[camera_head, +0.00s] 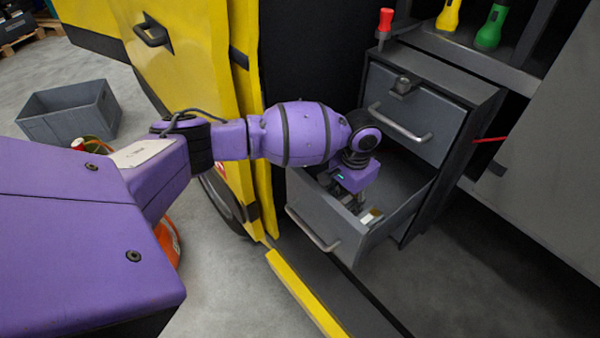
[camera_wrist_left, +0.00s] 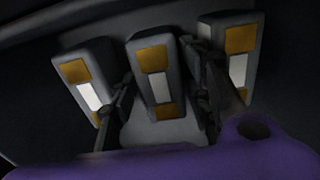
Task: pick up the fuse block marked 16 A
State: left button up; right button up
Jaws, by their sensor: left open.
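My left gripper (camera_head: 350,200) reaches down into the open lower drawer (camera_head: 327,222). In the left wrist view the open left gripper (camera_wrist_left: 160,88) has one finger on each side of the middle block; whether they touch it cannot be told. One block (camera_head: 372,216) shows partly beside the gripper in the head view. My right gripper is not in view.
The upper drawer (camera_head: 412,112) is shut above the open one. A red-handled tool (camera_head: 385,20) and yellow (camera_head: 448,15) and green (camera_head: 490,27) torches stand above. A yellow door (camera_head: 205,75) is left of the drawers. A grey crate (camera_head: 70,112) stands on the floor.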

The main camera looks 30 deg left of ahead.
pick_arm(q)
jog(key=shift+w, duration=0.1)
jog(key=shift+c, duration=0.4)
jog(key=shift+r, duration=0.15)
grip_shut()
